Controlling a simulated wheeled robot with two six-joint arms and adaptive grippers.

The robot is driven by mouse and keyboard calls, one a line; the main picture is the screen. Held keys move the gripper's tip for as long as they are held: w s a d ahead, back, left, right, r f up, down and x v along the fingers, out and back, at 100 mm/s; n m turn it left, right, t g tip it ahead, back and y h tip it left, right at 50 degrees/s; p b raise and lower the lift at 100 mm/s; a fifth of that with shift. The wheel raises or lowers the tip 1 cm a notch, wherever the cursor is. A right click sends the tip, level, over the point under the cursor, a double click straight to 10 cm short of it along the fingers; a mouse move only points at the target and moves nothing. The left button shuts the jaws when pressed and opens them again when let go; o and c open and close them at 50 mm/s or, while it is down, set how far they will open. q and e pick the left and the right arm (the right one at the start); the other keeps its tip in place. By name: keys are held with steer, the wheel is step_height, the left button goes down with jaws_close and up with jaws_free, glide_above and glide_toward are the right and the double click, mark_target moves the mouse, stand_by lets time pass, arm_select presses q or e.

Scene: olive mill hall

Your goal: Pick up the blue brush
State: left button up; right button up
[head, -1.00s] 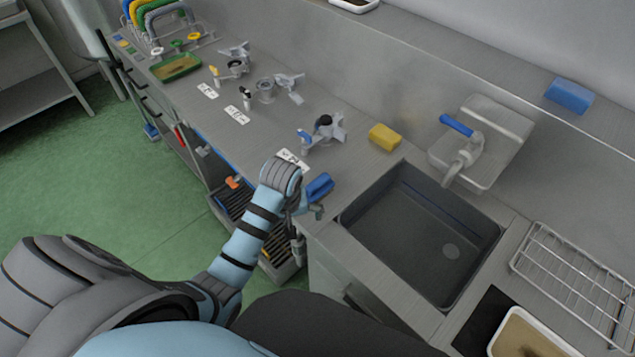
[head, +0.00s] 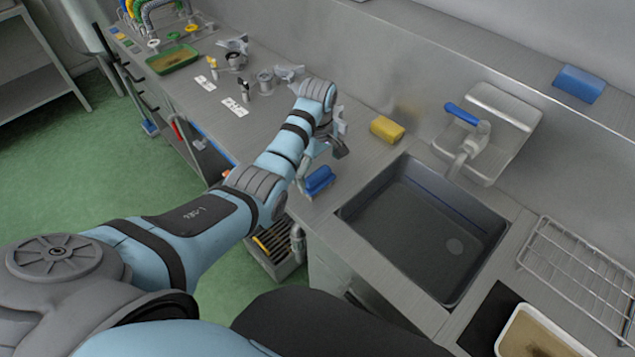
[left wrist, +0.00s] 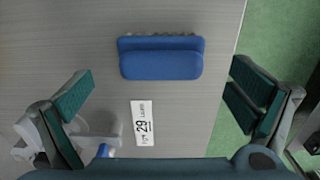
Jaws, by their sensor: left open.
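The blue brush (head: 320,181) lies on the steel counter near its front edge, left of the sink. In the left wrist view the brush (left wrist: 160,62) lies lengthwise across the picture, with a strip of bristles along its upper side. My left gripper (head: 332,148) is above the counter, close to the brush. Its two green-padded fingers are wide apart in the left wrist view (left wrist: 162,95). The brush lies between and ahead of them, untouched. My right gripper is not seen.
A white number card (left wrist: 144,123) and a grey fitting with a blue part (left wrist: 90,142) are near the left finger. The sink (head: 420,225), a yellow sponge (head: 387,129) and a tap (head: 468,145) are right of the arm. A green tray (head: 172,60) stands farther left.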

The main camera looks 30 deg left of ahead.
mark_target(318, 174)
arm_select(q)
step_height(318, 174, down, 5)
steer(key=shift+s+r+b, duration=0.1)
steer(key=shift+r+b, duration=0.05)
steer(key=shift+b, duration=0.3)
steer(key=shift+r, duration=0.1)
steer(key=c, duration=1.2)
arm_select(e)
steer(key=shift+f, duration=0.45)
